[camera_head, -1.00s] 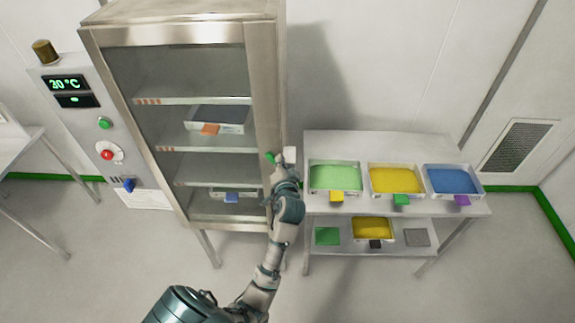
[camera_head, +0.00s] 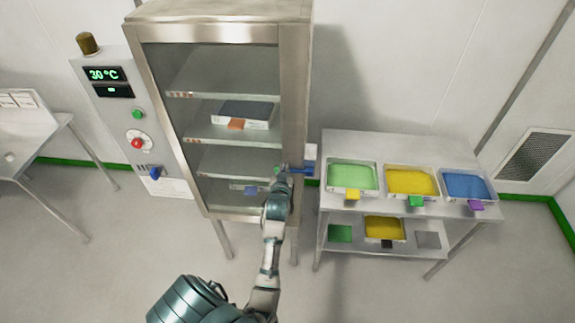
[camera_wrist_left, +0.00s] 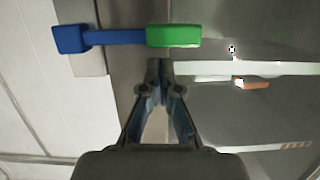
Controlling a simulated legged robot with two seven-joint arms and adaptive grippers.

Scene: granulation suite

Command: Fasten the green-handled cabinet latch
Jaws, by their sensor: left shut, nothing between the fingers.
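The cabinet latch has a green handle (camera_head: 277,169) and a blue bar (camera_head: 299,170) at the right edge of the glass-fronted cabinet (camera_head: 293,95). In the left wrist view, the green handle (camera_wrist_left: 173,36) and blue bar (camera_wrist_left: 118,37) lie in one level line. The bar crosses the cabinet edge and ends in a blue block (camera_wrist_left: 73,38) beside a pale plate (camera_wrist_left: 88,58). My left gripper (camera_wrist_left: 160,66) is shut and empty, with its tips just below the green handle in that view; a small gap shows. The cabinet door appears closed. My right gripper is out of view.
A steel table (camera_head: 390,143) with green, yellow and blue powder trays stands right of the cabinet. A control panel (camera_head: 120,115) with a red button is on its left. Another table (camera_head: 30,145) stands far left. Open floor lies in front.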

